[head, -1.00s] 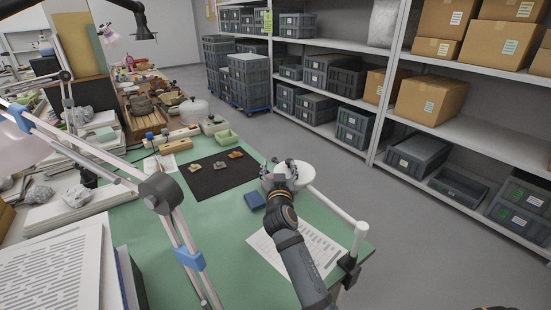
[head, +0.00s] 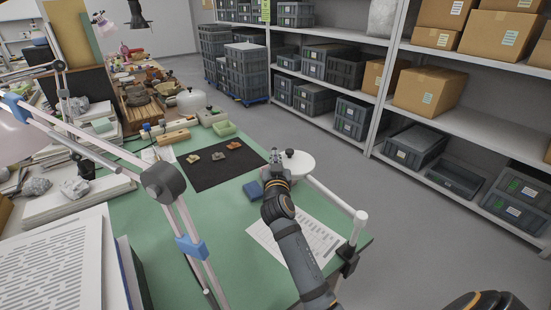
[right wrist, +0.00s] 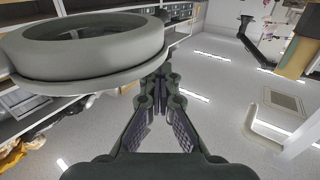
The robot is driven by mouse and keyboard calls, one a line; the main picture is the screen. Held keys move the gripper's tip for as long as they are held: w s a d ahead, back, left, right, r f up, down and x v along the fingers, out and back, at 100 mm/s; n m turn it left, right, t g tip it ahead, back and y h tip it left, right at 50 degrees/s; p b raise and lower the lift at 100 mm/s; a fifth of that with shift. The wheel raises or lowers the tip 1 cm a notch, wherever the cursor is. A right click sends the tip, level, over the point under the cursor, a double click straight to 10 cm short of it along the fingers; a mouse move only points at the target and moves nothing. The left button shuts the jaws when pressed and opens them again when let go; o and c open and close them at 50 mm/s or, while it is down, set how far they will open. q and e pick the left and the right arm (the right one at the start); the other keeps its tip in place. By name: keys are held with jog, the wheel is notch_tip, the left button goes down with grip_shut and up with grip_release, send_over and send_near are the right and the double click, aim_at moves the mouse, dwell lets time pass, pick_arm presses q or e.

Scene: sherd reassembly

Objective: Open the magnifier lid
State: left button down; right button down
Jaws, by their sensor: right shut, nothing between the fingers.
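The magnifier head (head: 300,166) is a white round disc on a white arm, over the right edge of the green bench. A small dark knob shows at its far-left rim. In the right wrist view the magnifier head (right wrist: 85,45) is a thick grey ring with a thin plate along one side. I cannot tell whether the lid is raised at all. My right gripper (head: 275,157) is at the left rim of the disc. Its fingertips (right wrist: 160,78) are together and empty beside the ring; I cannot tell if they touch it. My left gripper is out of view.
A dark mat (head: 218,166) with several sherds lies left of the gripper. A blue box (head: 253,191) and a printed sheet (head: 270,248) are near my right arm. A lamp arm (head: 163,182) crosses the left foreground. Shelves stand beyond the aisle.

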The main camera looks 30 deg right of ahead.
jog(key=c, duration=2.1)
grip_release()
jog(key=shift+o, duration=1.2)
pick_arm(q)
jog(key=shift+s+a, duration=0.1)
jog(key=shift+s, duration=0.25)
pick_arm(e)
jog(key=o, duration=0.8)
jog(key=shift+c, duration=0.2)
jog(key=shift+r, duration=0.15)
notch_tip(320, 180, up, 10)
jog(key=shift+f, duration=0.2)
